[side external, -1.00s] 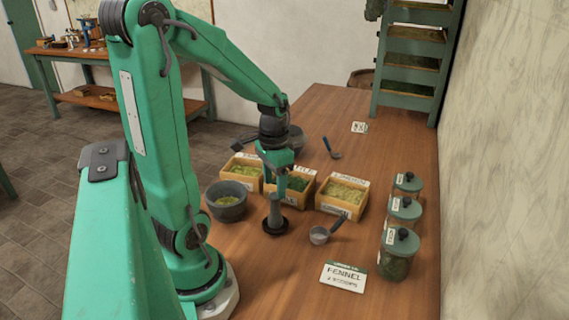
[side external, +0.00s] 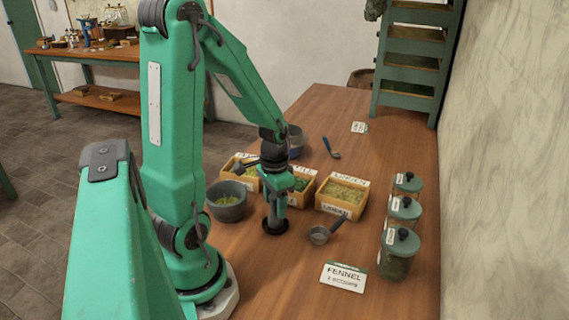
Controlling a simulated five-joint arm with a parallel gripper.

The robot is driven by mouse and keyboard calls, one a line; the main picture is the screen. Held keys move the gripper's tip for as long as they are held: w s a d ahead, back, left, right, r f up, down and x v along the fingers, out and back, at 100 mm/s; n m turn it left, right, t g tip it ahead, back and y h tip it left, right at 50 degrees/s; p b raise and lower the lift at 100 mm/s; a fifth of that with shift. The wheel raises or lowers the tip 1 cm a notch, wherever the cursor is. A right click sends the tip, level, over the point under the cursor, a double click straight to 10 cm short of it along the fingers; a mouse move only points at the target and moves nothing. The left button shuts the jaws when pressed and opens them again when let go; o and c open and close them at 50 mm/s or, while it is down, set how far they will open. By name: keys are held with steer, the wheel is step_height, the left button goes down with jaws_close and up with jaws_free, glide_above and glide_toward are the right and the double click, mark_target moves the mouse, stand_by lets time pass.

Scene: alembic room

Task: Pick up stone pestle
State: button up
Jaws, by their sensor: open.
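The grey stone pestle (side external: 275,217) stands upright in a dark round base (side external: 284,231) on the wooden table, in the side external view. My gripper (side external: 275,204) points down over the pestle and has come down to its upper part. Its fingers appear to be on either side of the shaft, which hides the pestle's top. The jaws are open. I cannot tell whether a finger touches the pestle.
A grey stone bowl (side external: 228,213) with green herb stands close left. Wooden herb boxes (side external: 337,209) stand behind and right. A small scoop (side external: 319,236), a fennel card (side external: 343,277) and lidded jars (side external: 396,265) lie to the right. The table's front middle is clear.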

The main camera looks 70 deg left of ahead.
steer(key=shift+f, duration=0.35)
steer(key=shift+c, duration=0.2)
jaws_close()
